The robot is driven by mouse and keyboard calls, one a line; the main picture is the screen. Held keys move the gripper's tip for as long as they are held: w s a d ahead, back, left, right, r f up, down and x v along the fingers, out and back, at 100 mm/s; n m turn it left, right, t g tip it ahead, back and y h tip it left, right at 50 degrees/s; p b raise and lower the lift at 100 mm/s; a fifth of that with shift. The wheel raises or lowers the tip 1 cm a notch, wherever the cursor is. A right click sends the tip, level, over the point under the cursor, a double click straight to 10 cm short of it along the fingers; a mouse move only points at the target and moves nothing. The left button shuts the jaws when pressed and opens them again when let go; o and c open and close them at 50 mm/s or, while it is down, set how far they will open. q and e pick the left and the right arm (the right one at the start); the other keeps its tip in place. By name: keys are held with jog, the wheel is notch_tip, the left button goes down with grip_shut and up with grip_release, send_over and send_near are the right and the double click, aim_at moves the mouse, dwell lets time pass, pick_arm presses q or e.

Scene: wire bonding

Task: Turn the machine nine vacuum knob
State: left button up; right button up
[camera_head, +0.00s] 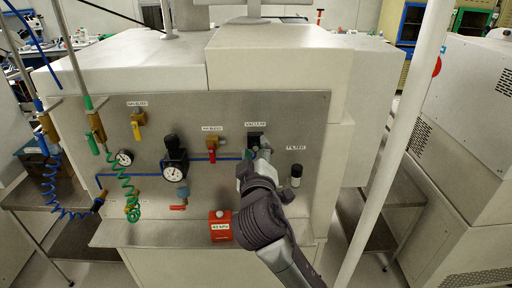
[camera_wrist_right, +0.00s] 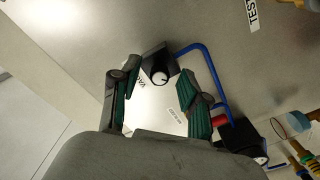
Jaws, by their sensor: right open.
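The vacuum knob (camera_head: 254,138) is a black part on the grey machine panel, under a label that seems to read VACUUM. In the head view my right gripper (camera_head: 257,155) reaches up to it and hides part of it. In the right wrist view the knob (camera_wrist_right: 160,74) shows a round face with a white part on a black square base. My right gripper (camera_wrist_right: 158,82) is open, with one finger on each side of the knob. I cannot tell whether either finger touches it. My left gripper is not in view.
Left of the knob, the panel (camera_head: 225,120) holds a pressure gauge (camera_head: 173,173), a yellow valve (camera_head: 138,122) and a red-handled valve (camera_head: 212,148). A filter (camera_head: 296,175) sits to the right. A red box (camera_head: 220,225) stands on the ledge below. A white pole (camera_head: 392,150) rises at the right.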

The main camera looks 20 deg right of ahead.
jog(key=shift+w, duration=0.3)
grip_shut()
jog(key=shift+r+n+p, duration=0.15)
jog(key=shift+n+p, duration=0.45)
jog(key=shift+p, duration=0.35)
grip_release()
